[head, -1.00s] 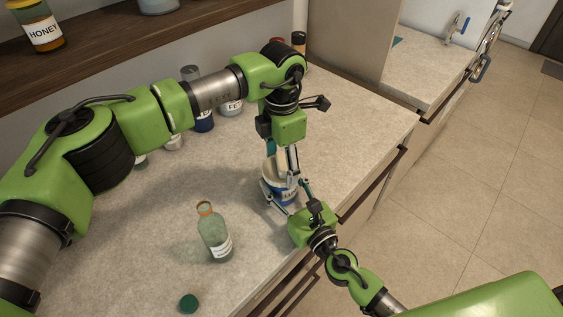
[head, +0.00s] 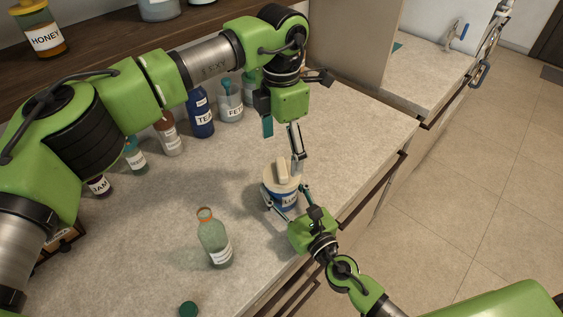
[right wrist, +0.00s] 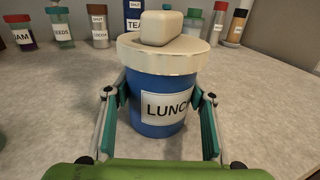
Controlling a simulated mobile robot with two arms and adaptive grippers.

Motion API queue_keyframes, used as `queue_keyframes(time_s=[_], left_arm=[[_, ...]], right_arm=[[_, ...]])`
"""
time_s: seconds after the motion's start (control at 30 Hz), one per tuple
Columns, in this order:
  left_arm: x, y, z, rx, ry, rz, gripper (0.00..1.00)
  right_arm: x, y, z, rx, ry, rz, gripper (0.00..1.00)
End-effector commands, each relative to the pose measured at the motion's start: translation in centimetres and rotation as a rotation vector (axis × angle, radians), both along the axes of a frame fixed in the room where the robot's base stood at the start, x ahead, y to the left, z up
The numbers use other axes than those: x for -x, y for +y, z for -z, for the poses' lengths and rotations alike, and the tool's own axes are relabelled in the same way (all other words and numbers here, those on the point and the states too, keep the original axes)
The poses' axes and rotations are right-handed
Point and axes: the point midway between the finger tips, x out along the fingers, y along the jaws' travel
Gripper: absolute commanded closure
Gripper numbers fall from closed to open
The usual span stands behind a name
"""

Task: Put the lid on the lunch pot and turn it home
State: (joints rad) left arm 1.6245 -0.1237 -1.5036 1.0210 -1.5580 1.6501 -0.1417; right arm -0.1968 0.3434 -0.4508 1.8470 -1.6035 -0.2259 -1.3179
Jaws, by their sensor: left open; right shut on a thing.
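The lunch pot is a blue pot (right wrist: 150,100) with a white label reading LUNCH. It also shows in the head view (head: 287,201), upright on the counter near its front edge. The cream lid (right wrist: 160,52), with a raised bar handle, sits on top of the pot; it also shows in the head view (head: 281,177). Whether it is turned fully cannot be told. My right gripper (head: 287,204) is shut on the pot, with a finger on each side in the right wrist view. My left gripper (head: 282,140) is open and empty above the lid, apart from it.
An open green bottle (head: 214,240) stands left of the pot, with a green cap (head: 188,309) lying near the front. Labelled jars, including a blue tea jar (head: 201,115), line the back. The honey jar (head: 42,30) is on the shelf. Counter between is clear.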

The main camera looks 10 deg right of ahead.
Motion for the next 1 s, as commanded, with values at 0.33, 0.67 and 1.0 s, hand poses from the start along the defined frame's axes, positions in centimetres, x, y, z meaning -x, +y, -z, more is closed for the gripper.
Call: queue_keyframes(time_s=[0.33,0.67,1.0], left_arm=[[0.0,0.0,-4.5,-0.001,0.000,0.001,0.18],[0.0,0.0,-4.7,-0.001,0.000,0.001,0.18],[0.0,0.0,-4.7,-0.001,0.001,0.001,0.18]], right_arm=[[0.0,0.0,0.1,0.000,0.001,0.000,1.00],[0.0,0.0,0.1,0.000,0.001,0.000,0.45],[0.0,0.0,0.0,0.000,0.000,0.000,0.30]])
